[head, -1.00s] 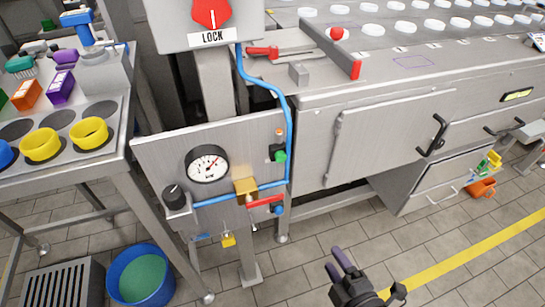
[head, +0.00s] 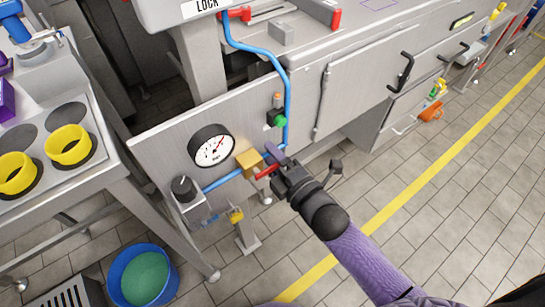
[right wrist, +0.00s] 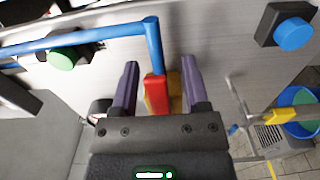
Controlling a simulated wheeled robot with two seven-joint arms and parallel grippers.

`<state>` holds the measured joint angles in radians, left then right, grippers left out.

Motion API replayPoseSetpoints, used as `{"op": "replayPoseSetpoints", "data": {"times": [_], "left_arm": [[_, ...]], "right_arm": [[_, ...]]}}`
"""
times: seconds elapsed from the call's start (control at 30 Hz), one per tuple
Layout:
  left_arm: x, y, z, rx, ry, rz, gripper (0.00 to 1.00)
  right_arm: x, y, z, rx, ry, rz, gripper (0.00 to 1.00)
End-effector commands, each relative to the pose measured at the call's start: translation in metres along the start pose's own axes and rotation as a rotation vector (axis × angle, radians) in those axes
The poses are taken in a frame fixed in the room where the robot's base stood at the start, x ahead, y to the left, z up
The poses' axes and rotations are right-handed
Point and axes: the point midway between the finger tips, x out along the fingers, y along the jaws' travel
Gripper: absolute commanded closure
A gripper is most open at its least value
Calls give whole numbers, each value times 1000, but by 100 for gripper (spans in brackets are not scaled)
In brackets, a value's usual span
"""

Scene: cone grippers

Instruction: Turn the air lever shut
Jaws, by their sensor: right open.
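The air lever (head: 267,171) is a red bar at a brass valve block (head: 249,161) on the grey panel's blue air line. It lies along the line of the pipe beside it, slanting up to the right. My right gripper (head: 274,158) is at the lever, its purple fingers reaching towards the panel. In the right wrist view the red lever (right wrist: 156,96) shows between the two spread fingers (right wrist: 159,82), nearer the left one. The brass block (right wrist: 175,88) is behind it. The gripper is open; contact is not clear. My left gripper is out of view.
A blue button (right wrist: 293,34) shows in the right wrist view. A table with yellow rings (head: 70,145) stands left, a blue bucket (head: 141,276) below.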

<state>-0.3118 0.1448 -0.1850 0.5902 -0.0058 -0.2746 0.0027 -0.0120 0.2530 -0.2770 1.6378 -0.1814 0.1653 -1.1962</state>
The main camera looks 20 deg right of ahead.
Motion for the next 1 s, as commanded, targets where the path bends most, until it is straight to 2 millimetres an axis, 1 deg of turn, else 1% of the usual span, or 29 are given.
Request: {"op": "replayPoseSetpoints", "data": {"times": [0.23, 0.27, 0.3, 0.37, 0.4, 0.47, 0.5, 0.53, 0.8, 1.0], "left_arm": [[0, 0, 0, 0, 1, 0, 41], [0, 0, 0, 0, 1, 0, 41], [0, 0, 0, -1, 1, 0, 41], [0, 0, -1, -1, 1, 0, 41], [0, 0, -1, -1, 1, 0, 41], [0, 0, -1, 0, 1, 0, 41], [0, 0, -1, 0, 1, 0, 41], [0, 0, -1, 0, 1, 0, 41], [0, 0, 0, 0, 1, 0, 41], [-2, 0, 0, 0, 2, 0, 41]], "right_arm": [[1, 1, 0, 1, 0, 0, 41], [1, 1, 0, 1, 0, 0, 48], [1, 1, 0, 1, 0, 0, 56], [1, 1, 0, 1, 0, 0, 69], [1, 1, 0, 1, 0, 0, 77], [1, 1, 0, 1, 0, 0, 90], [1, 1, 0, 1, -1, 0, 98], [1, 1, 0, 1, -1, 0, 100], [1, 0, 0, 5, -1, 0, 100], [1, -2, 0, 57, -1, 0, 100]]}}
